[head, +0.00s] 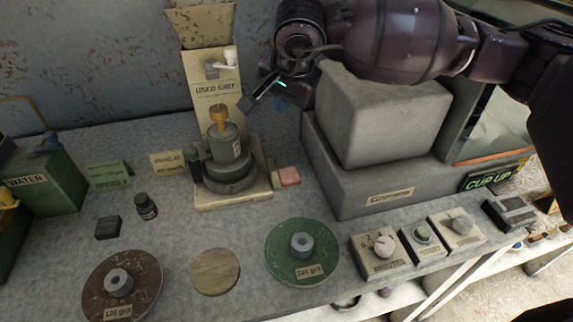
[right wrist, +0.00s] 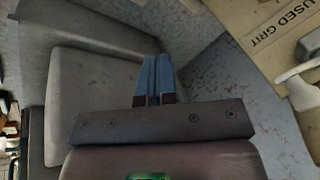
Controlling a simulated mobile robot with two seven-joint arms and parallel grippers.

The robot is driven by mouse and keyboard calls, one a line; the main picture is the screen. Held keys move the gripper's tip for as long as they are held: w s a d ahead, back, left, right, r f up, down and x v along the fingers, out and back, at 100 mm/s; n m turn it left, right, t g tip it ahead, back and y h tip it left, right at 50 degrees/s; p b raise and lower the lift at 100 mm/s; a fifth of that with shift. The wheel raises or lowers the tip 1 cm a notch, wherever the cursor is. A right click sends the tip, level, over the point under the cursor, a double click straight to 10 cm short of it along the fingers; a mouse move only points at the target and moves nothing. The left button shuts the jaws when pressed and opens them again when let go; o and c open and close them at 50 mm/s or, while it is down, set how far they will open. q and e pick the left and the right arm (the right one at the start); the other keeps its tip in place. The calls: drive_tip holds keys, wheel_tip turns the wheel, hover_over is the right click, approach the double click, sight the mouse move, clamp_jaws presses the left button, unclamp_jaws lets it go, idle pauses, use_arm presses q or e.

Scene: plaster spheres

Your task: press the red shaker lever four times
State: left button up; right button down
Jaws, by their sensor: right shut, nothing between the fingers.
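A small pinkish-red block (head: 289,176), the only red piece by the shaker, sits at the right edge of the cream base that carries the grey shaker pot (head: 226,155). I take it for the lever. It does not show in the right wrist view. My left gripper is not in view.
The large grey machine block (head: 385,115) stands right of the lever. A white tap (head: 230,57) juts from the board near my right gripper. Knob boxes (head: 381,253), a green disc (head: 283,268) and a brown disc (head: 142,275) lie along the front.

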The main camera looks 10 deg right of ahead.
sight(283, 168)
drive_tip(key=s+f, duration=0.1)
drive_tip(key=f, duration=0.1)
drive_tip(key=s+f+b, duration=0.1)
drive_tip(key=f, duration=0.2)
drive_tip(key=s+f, duration=0.1)
drive_tip(key=f, duration=0.1)
drive_tip(key=shift+f+b, duration=0.2)
drive_tip(key=shift+b, duration=0.15)
drive_tip(key=shift+s+f, duration=0.2)
drive_tip(key=shift+f, duration=0.1)
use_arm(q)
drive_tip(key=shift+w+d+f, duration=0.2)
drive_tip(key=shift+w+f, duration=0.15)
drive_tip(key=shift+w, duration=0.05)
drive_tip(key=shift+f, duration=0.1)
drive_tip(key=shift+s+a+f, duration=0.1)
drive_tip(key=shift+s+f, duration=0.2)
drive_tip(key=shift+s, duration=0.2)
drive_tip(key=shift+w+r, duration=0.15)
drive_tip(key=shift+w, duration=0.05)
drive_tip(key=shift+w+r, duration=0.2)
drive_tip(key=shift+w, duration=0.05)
